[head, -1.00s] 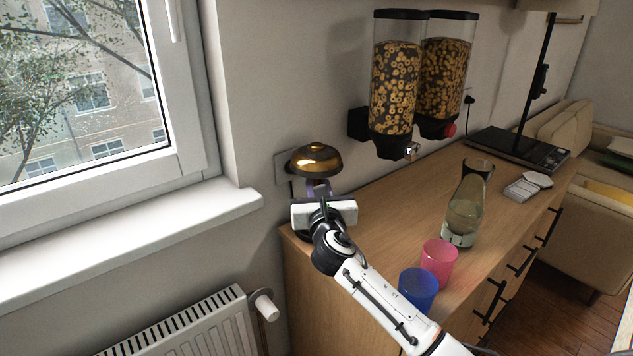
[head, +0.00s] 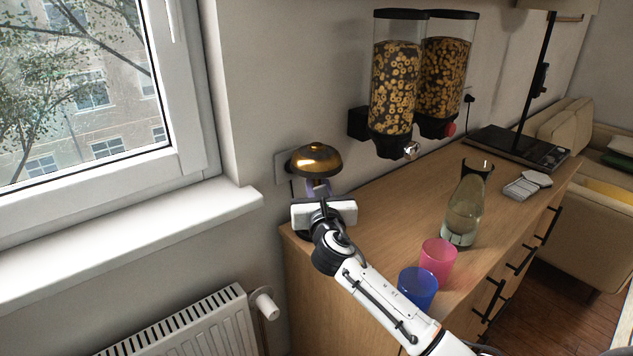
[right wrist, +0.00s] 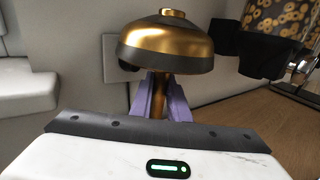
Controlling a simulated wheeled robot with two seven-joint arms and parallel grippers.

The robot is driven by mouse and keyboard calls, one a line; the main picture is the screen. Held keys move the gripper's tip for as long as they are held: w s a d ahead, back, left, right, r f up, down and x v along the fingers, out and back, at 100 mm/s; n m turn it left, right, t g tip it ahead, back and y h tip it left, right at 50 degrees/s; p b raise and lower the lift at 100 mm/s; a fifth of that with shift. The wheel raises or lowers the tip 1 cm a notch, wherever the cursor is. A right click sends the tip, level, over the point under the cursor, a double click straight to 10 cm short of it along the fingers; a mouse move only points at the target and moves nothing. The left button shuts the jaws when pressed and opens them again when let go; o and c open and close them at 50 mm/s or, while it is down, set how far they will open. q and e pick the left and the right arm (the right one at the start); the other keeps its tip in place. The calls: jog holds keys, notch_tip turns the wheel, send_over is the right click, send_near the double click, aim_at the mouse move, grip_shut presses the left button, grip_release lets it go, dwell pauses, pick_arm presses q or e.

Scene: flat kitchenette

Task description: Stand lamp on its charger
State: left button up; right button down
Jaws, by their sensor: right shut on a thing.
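The lamp (head: 316,159) has a domed brass shade with a dark lower rim. It stands upright at the far left end of the wooden counter, close to the wall. My right gripper (head: 318,190) is at the lamp's stem, below the shade. In the right wrist view the lamp (right wrist: 165,42) fills the upper middle, and the purple fingers of my right gripper (right wrist: 160,98) are shut on its brass stem from both sides. The lamp's foot and the charger are hidden behind my gripper and wrist. My left gripper is not in view.
A blue cup (head: 418,287), a pink cup (head: 437,262) and a glass carafe (head: 463,210) stand on the counter (head: 385,225) to the right. Cereal dispensers (head: 395,90) hang on the wall behind. A window sill (head: 130,245) lies to the left.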

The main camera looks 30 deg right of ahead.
jog(key=shift+f, duration=0.25)
jog(key=c, duration=2)
grip_release()
jog(key=shift+f, duration=0.25)
jog(key=shift+p+v, duration=0.35)
jog(key=shift+v, duration=0.7)
jog(key=p+v, duration=0.3)
jog(key=v, duration=0.6)
